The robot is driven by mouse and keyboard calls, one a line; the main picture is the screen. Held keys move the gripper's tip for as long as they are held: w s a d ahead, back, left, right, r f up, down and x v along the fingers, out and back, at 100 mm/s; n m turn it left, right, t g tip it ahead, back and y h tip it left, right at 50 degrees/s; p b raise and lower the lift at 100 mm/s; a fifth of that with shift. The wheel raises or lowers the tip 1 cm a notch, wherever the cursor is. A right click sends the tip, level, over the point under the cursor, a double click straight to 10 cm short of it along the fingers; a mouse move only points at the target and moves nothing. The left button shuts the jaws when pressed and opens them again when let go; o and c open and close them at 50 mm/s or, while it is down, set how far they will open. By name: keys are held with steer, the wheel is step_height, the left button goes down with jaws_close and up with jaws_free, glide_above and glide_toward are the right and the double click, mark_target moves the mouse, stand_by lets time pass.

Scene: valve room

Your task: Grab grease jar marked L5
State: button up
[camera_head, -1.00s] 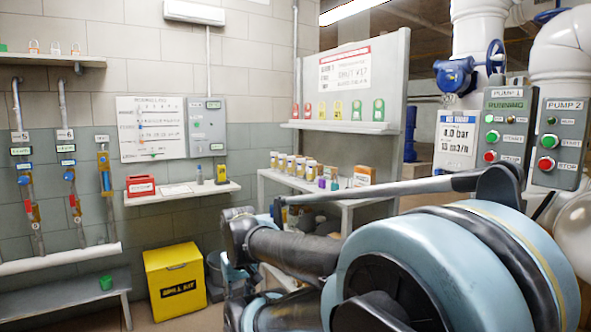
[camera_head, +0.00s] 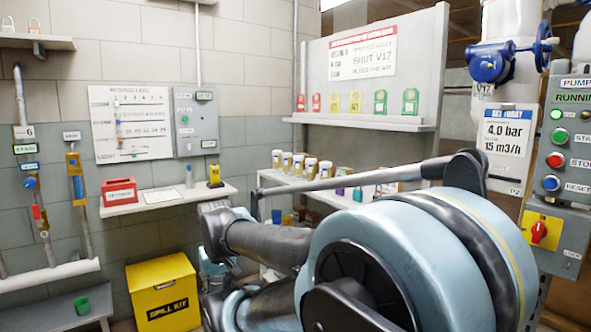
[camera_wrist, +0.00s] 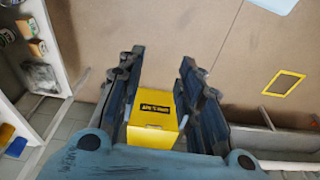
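Several white jars with yellowish labels stand in a row on the shelf below the notice board in the head view; one grease jar (camera_head: 311,166) is near the middle of the row. Their markings are too small to read, so I cannot tell which is L5. My gripper (camera_wrist: 157,70) shows in the wrist view with its two dark fingers apart and nothing held between them. It points down at the floor area, with the yellow spill kit box seen beyond the gap. My arm hides part of the jar shelf in the head view.
The yellow spill kit box (camera_head: 163,294) stands on the floor by the wall. A wall shelf (camera_head: 166,199) holds a red box (camera_head: 118,191) and a yellow device (camera_head: 215,176). Small coloured bottles (camera_head: 357,194) stand right of the jars. The pump panel (camera_head: 566,170) is at far right.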

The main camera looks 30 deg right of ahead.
steer(key=shift+w+a, duration=0.25)
steer(key=shift+a, duration=0.1)
steer(key=o, duration=0.4)
steer(key=shift+s+r, duration=0.2)
steer(key=shift+o, duration=0.2)
steer(key=m+t+h, duration=0.7)
steer(key=m+h, duration=0.5)
steer(key=h, duration=0.3)
glide_toward(296, 164)
steer(key=x, duration=1.2)
steer(key=shift+w+d, duration=0.25)
steer(key=shift+w, duration=0.05)
